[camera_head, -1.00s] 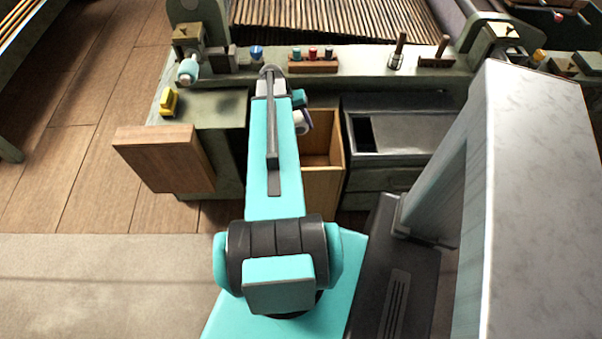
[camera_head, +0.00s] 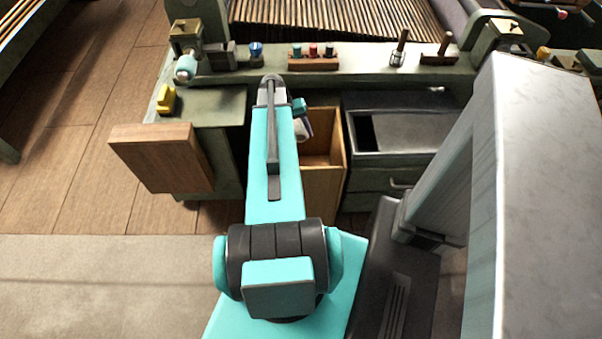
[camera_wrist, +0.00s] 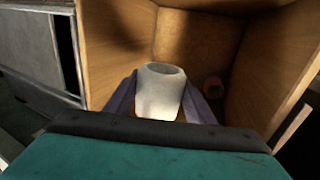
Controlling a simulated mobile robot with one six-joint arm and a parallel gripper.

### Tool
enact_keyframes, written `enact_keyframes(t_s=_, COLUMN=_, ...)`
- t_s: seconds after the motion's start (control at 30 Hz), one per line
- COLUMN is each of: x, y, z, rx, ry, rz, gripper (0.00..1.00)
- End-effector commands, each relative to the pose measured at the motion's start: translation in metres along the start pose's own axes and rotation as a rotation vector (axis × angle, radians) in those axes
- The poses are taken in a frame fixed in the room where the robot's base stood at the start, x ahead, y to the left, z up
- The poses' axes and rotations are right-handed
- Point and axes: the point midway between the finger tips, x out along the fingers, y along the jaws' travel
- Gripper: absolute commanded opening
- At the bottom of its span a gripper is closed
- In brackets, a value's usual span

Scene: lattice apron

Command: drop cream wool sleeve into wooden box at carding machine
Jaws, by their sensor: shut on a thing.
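The cream wool sleeve (camera_wrist: 160,92) is a pale hollow tube in the wrist view. My gripper (camera_wrist: 162,98) is shut on it, with one grey-purple finger on each side. The sleeve's open rim faces the inside of the wooden box (camera_wrist: 110,50), whose walls surround it in the picture. In the head view the box (camera_head: 325,185) stands open-topped beside my arm. There, my arm hides much of the gripper and its left part of the box; only a bit of the gripper's end shows over the opening.
A dark lidded cabinet (camera_head: 405,130) stands right of the box. A wooden panel (camera_head: 163,157) stands at the left.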

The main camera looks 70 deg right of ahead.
Motion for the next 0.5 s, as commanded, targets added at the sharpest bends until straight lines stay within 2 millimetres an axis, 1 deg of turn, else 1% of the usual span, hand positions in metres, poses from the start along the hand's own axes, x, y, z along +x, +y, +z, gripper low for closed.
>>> enact_keyframes(t_s=0.03, x=-0.0001, y=0.0000, z=0.0000, rx=0.000, ry=0.000, rz=0.000, gripper=0.36)
enact_keyframes(t_s=0.07, x=-0.0001, y=0.0000, z=0.0000, rx=0.000, ry=0.000, rz=0.000, gripper=0.54)
enact_keyframes(t_s=0.1, x=-0.0001, y=0.0000, z=0.0000, rx=0.000, ry=0.000, rz=0.000, gripper=0.61)
enact_keyframes(t_s=0.17, x=-0.0001, y=0.0000, z=0.0001, rx=0.000, ry=0.000, rz=0.000, gripper=0.71)
enact_keyframes(t_s=0.5, x=-0.0007, y=0.0000, z=0.0000, rx=0.000, ry=0.000, rz=0.000, gripper=0.71)
